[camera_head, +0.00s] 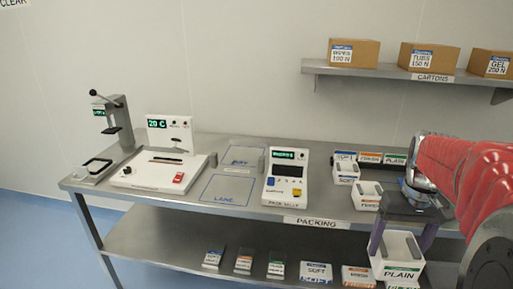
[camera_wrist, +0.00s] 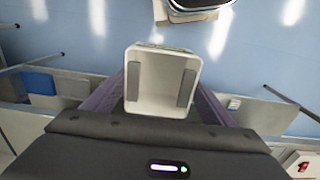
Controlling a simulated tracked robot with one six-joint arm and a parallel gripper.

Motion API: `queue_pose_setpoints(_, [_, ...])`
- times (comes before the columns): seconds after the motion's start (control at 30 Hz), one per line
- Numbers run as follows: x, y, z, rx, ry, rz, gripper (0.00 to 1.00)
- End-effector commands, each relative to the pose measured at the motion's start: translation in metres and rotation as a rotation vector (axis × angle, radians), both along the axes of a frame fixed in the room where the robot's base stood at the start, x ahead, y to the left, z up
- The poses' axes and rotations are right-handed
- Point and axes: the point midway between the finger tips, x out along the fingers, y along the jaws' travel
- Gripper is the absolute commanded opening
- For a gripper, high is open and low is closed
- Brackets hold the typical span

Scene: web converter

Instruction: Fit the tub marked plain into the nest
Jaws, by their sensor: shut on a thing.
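A white, open-topped tub marked PLAIN (camera_head: 402,274) hangs from my gripper (camera_head: 397,250) at the right, in front of the bench. My gripper is shut on it, with a purple finger down each side. In the wrist view the tub (camera_wrist: 160,106) is seen from above; it looks empty, with a grey strip along each side. No nest is labelled. A small black-rimmed frame (camera_head: 98,162) lies at the bench's left end, by a lever press (camera_head: 113,115); I cannot tell whether it is the nest. The tub is far to its right.
On the bench (camera_head: 225,150) stand a white machine reading 20 C (camera_head: 150,178), a keypad unit (camera_head: 287,180) and, at the right, a SOFT tub (camera_head: 346,178) and an orange-labelled tub (camera_head: 367,201). Labelled packs lie on the lower shelf (camera_head: 190,240). Blue-outlined areas mid-bench are clear.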

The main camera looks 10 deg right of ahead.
Motion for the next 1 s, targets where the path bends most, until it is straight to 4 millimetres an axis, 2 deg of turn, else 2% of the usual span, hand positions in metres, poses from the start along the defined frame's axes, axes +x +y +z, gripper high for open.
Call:
queue_pose_setpoints(0.27, [0.046,0.017,-0.007,0.001,0.002,-0.001,0.55])
queue_pose_setpoints(0.47, [0.087,0.043,-0.017,0.000,0.001,0.021,0.55])
queue_pose_setpoints(0.57, [0.112,0.065,-0.026,0.001,0.003,0.047,0.55])
queue_pose_setpoints(0.7, [0.145,0.105,-0.043,0.001,0.002,0.097,0.55])
queue_pose_setpoints(0.83, [0.169,0.147,-0.060,0.001,0.003,0.156,0.55])
queue_pose_setpoints(1.0, [0.188,0.198,-0.081,0.000,0.001,0.232,0.55])
